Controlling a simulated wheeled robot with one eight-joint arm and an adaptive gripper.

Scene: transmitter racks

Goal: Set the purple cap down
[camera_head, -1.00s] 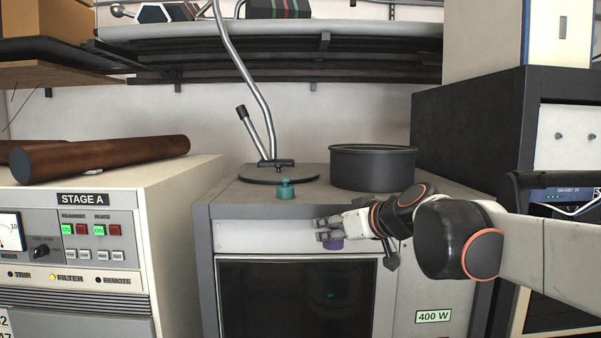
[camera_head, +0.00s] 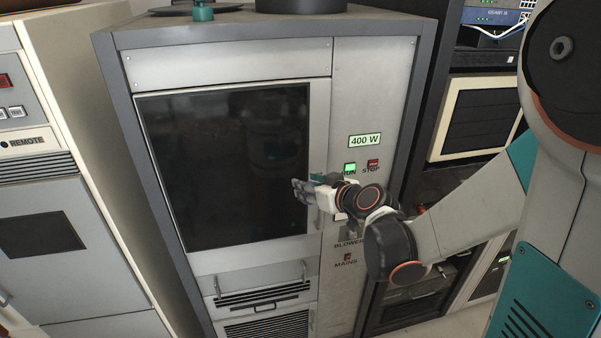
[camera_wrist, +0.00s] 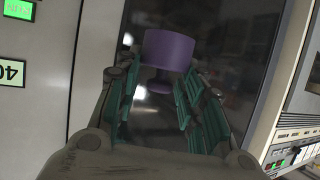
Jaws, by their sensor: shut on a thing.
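My gripper (camera_head: 300,190) is in front of the grey cabinet, by the right edge of its dark window, left of the green RUN button. In the wrist view my gripper (camera_wrist: 160,85) is shut on the purple cap (camera_wrist: 169,48), which sits at the fingertips. The cap's wide part faces away from my palm and its narrower knob lies between the teal-padded fingers. I cannot make out the cap in the head view. The wrist picture is turned over, with the label upside down.
The grey cabinet (camera_head: 371,80) has a dark window (camera_head: 225,160), a green RUN button (camera_head: 350,168), a red STOP button (camera_head: 373,164) and a 400 W label (camera_head: 365,140). A teal cap (camera_head: 203,11) and a dark round pan (camera_head: 300,5) stand on its top. A beige cabinet (camera_head: 85,130) is at left.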

